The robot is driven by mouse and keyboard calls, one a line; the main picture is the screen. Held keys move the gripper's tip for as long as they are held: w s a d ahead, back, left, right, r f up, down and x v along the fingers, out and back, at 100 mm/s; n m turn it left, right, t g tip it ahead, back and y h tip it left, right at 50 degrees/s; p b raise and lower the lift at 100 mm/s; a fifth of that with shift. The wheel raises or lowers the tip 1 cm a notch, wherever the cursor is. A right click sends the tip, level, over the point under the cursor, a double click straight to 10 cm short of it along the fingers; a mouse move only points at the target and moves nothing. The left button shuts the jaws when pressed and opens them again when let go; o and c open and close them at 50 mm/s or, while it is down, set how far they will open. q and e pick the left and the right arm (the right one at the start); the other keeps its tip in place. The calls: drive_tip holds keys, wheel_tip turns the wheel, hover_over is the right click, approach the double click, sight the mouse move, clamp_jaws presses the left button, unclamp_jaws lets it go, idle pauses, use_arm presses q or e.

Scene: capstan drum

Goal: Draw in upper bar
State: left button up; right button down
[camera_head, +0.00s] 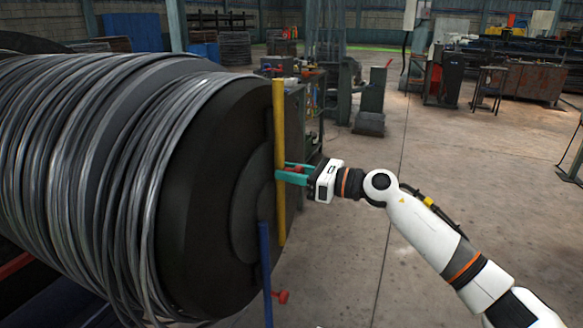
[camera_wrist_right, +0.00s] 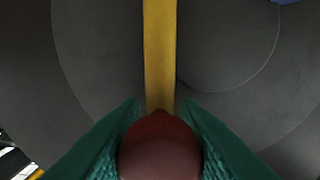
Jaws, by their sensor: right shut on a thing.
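The black capstan drum (camera_head: 215,190), wound with grey wire, fills the left of the head view. The upper bar is a yellow bar (camera_head: 280,120), standing upright at the drum's end face. My right gripper (camera_head: 290,173), with teal fingers, is at this bar's middle and shut on its red knob (camera_head: 297,169). In the right wrist view the knob (camera_wrist_right: 160,148) sits between both fingers, with the yellow bar (camera_wrist_right: 160,55) behind it. A lower blue bar (camera_head: 266,270) with its own red knob (camera_head: 281,296) is below. My left gripper is not in view.
Grey wire coils (camera_head: 90,150) cover the drum's side. A bench with tools (camera_head: 305,90) and a dark machine post (camera_head: 370,100) stand behind the gripper. The concrete floor (camera_head: 480,180) to the right is mostly clear. A corner of the blue bar (camera_wrist_right: 288,1) shows in the wrist view.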

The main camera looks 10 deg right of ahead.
drive_tip(key=shift+f, duration=0.7)
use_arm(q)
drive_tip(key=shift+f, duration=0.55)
use_arm(e)
drive_tip(key=shift+f, duration=0.1)
drive_tip(key=c, duration=1.1)
unclamp_jaws()
use_arm(q)
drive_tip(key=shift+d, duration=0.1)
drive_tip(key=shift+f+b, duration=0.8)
drive_tip(key=shift+b, duration=0.15)
use_arm(e)
drive_tip(key=v, duration=0.7)
drive_tip(key=shift+s+d, duration=0.15)
drive_tip(key=shift+d, duration=0.1)
